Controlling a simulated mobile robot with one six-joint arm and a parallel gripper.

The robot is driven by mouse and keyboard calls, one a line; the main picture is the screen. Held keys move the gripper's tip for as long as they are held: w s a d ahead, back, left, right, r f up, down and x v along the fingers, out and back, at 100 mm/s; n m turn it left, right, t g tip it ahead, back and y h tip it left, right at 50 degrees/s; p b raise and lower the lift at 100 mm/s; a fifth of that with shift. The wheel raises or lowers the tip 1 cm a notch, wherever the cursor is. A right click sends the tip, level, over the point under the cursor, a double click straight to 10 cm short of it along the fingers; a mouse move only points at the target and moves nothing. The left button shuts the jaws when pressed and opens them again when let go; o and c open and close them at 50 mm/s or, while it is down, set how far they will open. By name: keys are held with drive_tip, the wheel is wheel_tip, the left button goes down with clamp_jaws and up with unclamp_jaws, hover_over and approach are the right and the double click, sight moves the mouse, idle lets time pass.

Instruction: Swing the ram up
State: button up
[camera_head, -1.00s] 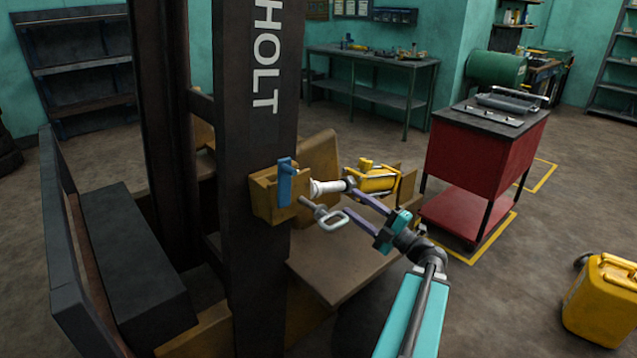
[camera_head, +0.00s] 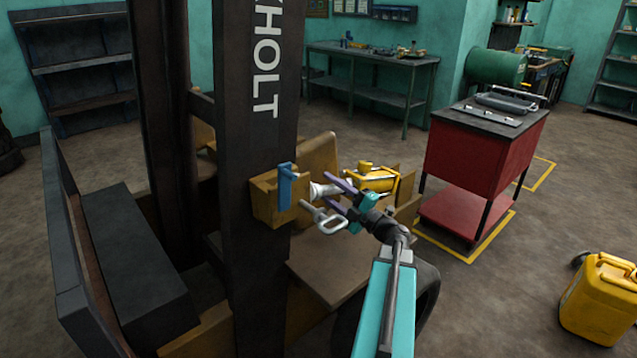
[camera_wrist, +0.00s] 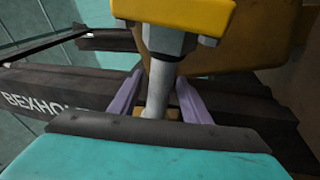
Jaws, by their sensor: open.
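The ram has a yellow body (camera_head: 378,180) and a pale metal rod (camera_head: 318,190), lying nearly level beside the mast (camera_head: 255,150). Its rod end meets the yellow bracket (camera_head: 262,200) on the mast. In the wrist view the yellow body (camera_wrist: 175,14) is at the top, with a grey collar and the silver rod (camera_wrist: 158,88) below it. My gripper (camera_head: 328,189) is open, its purple fingers one on each side of the rod. In the wrist view the fingers (camera_wrist: 160,80) straddle the rod with gaps. The rod's lower end is partly hidden by my gripper body.
A blue latch (camera_head: 286,187) stands on the bracket. A grey looped handle (camera_head: 330,222) hangs just below my fingers. A red cart (camera_head: 480,160) stands to the right, and a yellow can (camera_head: 600,300) on the floor at lower right. Floor between them is clear.

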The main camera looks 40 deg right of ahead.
drive_tip(key=shift+x, duration=1.6)
